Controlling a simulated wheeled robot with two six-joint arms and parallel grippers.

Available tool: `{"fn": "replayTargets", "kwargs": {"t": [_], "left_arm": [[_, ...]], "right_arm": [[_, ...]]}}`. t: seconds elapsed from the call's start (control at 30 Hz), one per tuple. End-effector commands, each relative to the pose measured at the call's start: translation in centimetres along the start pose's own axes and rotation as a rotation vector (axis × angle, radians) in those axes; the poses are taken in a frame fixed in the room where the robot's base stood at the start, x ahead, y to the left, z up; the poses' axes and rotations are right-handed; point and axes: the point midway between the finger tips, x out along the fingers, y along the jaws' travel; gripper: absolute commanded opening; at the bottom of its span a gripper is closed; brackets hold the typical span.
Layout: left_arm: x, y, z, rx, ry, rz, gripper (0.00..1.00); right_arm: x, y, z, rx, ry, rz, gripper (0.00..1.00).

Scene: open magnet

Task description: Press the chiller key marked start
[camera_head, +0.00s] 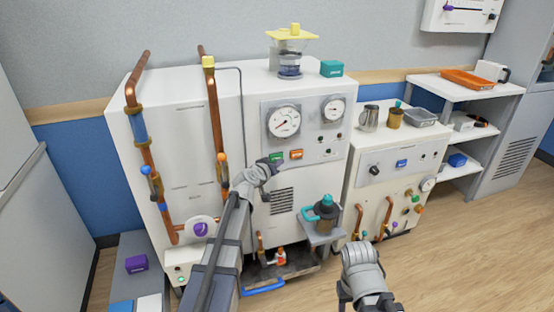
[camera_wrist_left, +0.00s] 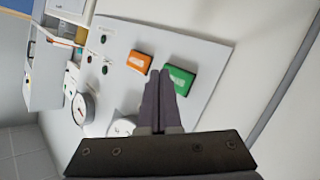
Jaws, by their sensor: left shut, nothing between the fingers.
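The chiller is the large white cabinet (camera_head: 185,125) with a grey control panel (camera_head: 325,118). A green key (camera_head: 275,157) and an orange key (camera_head: 296,154) sit side by side low on this panel. In the left wrist view the green key (camera_wrist_left: 179,80) and orange key (camera_wrist_left: 139,62) carry white lettering too small to read surely. My left gripper (camera_head: 276,161) is shut and empty at the green key. Its fingertips (camera_wrist_left: 160,74) overlap the green key's near edge in the left wrist view; I cannot tell whether they touch. My right gripper (camera_head: 362,262) hangs low at the front, jaws unclear.
Two gauges (camera_head: 284,121) sit above the keys. Copper pipes (camera_head: 215,110) run down the cabinet's left half. A teal-lidded pot (camera_head: 327,212) stands on a small shelf below right. A smaller white unit (camera_head: 395,165) is at the right. The floor at the right is clear.

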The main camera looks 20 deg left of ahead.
Motion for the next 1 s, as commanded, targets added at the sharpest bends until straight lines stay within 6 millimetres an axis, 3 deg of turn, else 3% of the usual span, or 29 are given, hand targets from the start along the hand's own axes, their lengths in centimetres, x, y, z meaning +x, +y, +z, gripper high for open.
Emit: {"fn": "replayTargets", "kwargs": {"t": [1.0], "left_arm": [[0.59, -0.42, -0.46, 0.0, 0.0, 0.0, 0.0]], "right_arm": [[-0.02, 0.0, 0.0, 0.0, 0.0, 0.0, 0.5]]}}
